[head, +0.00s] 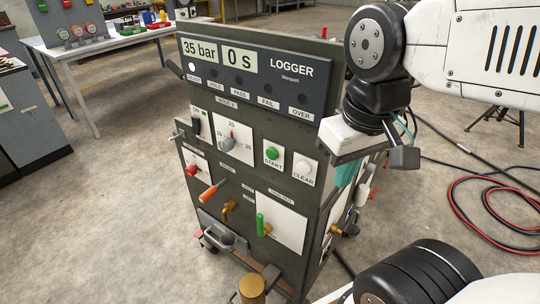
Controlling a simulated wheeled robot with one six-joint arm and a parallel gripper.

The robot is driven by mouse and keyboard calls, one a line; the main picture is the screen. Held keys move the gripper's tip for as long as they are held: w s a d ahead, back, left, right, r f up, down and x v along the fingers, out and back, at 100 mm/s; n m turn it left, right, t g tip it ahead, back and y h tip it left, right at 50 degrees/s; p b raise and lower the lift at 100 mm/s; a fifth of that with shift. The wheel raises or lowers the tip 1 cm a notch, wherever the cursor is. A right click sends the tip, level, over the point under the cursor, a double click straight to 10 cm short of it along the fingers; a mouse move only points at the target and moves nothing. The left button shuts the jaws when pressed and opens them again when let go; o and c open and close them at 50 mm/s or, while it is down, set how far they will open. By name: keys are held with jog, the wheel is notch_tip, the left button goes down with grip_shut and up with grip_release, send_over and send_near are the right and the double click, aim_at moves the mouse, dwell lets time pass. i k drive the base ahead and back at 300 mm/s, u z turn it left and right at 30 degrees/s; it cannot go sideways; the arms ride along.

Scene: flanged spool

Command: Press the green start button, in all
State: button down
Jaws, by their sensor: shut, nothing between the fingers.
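The green start button (272,153) sits on a white plate marked START on the front of the grey logger cabinet (325,190). It is uncovered in the head view. A pale button (306,165) marked CLEAR is just right of it. The display (220,53) reads "35 bar" and "0 s", and the leftmost lamp (192,67) is white. My gripper (347,174) hangs at the cabinet's right edge, right of both buttons and apart from the start button. It is shut and empty; its fingertips are hard to make out.
A dial (233,139) marked HOLD s is left of the buttons. Below are an orange handle (209,193), a green lever (260,224) and brass fittings (228,208). Red and black hoses (490,205) lie on the floor at right. A white table (105,38) stands back left.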

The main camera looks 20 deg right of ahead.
aim_at(272, 153)
jog(key=z, duration=1.3)
jog(key=k, duration=0.8)
jog(key=u, duration=0.05)
